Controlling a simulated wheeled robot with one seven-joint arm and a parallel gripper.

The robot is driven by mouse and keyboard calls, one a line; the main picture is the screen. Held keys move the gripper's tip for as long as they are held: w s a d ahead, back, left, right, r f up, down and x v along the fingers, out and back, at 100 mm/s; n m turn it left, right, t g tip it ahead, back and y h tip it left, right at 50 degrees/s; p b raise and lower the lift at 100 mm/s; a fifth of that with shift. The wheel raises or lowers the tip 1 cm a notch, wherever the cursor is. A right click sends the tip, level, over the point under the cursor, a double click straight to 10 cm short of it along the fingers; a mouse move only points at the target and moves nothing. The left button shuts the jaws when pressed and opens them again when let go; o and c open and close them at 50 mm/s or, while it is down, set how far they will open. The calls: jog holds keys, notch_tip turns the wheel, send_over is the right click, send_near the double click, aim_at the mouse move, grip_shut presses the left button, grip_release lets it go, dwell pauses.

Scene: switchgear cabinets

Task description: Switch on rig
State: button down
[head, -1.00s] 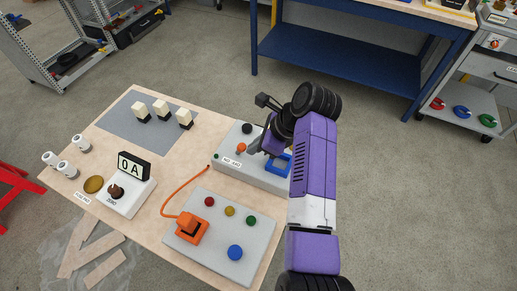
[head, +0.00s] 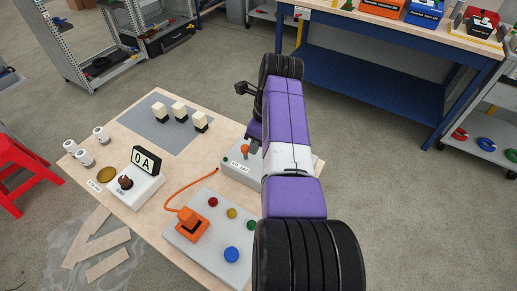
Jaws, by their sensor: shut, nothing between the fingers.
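A grey box (head: 236,170) with a small white label stands on the wooden table. An orange knob (head: 245,149) and a small green dot show on its top; my arm hides much of the box. My gripper (head: 254,146) is shut and empty, just right of the orange knob and partly hidden by my arm. I cannot tell whether it touches the box. A meter (head: 145,160) reading "0 A" stands on a white unit with a brown knob (head: 125,182). A grey panel (head: 205,248) carries red, yellow, green and blue buttons and an orange plug with an orange cable.
Pale blocks (head: 180,111) stand on a grey mat. A red stool (head: 20,170) is at left. A blue workbench (head: 350,80) stands behind.

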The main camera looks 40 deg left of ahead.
jog(key=shift+s+a+r, duration=0.1)
jog(key=shift+a, duration=0.3)
jog(key=shift+d, duration=0.1)
jog(key=shift+r, duration=0.1)
jog(key=shift+r+p, duration=0.75)
jog(key=shift+p, duration=0.1)
